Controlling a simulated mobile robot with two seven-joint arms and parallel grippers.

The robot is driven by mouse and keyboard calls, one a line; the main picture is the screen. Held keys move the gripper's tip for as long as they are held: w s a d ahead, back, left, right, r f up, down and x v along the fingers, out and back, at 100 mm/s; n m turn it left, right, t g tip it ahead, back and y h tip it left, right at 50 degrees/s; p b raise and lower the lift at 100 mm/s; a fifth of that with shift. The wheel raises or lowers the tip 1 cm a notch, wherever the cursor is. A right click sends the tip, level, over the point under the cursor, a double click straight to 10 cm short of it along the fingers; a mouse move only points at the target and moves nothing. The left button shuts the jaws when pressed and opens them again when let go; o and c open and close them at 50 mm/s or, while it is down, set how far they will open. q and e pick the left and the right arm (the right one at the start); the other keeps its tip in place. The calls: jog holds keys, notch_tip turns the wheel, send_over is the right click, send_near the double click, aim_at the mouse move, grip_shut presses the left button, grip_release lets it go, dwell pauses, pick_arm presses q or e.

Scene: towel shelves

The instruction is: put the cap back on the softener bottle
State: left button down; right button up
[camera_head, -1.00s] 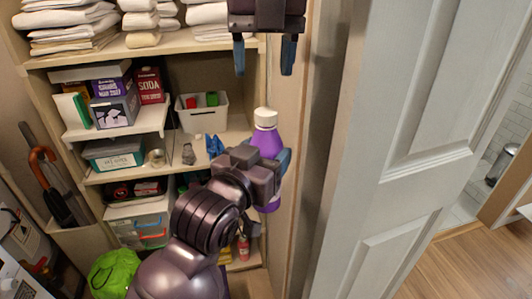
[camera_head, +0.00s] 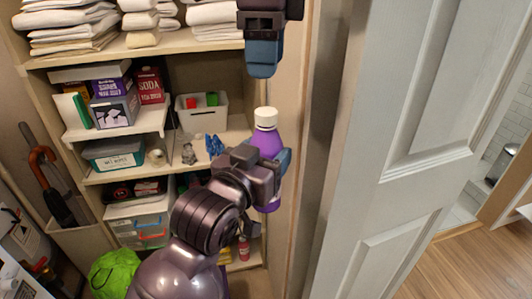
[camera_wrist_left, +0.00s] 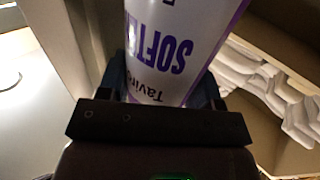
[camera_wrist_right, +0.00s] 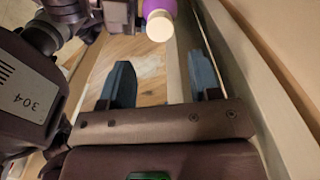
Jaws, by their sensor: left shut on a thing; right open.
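The softener bottle (camera_head: 268,141) is purple and stands upright in my left gripper (camera_head: 270,168), which is shut on it. Its white label fills the left wrist view (camera_wrist_left: 170,45). A white cap (camera_head: 265,114) sits on top of the bottle; how tightly it is seated I cannot tell. My right gripper (camera_head: 263,72) is above the cap, pointing down, apart from it. In the right wrist view its two blue fingers are open with nothing between them (camera_wrist_right: 160,68), and the cap (camera_wrist_right: 160,25) shows beyond them, near the top edge.
The shelves hold folded towels (camera_head: 70,20), boxes (camera_head: 115,105) and a white bin (camera_head: 203,119). A shelf side wall (camera_head: 292,130) stands just right of the bottle. A white door (camera_head: 410,120) is farther right. A green bag (camera_head: 115,272) lies at the lower left.

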aim_at(266, 111)
dwell(0.4)
jog(key=shift+f, duration=4)
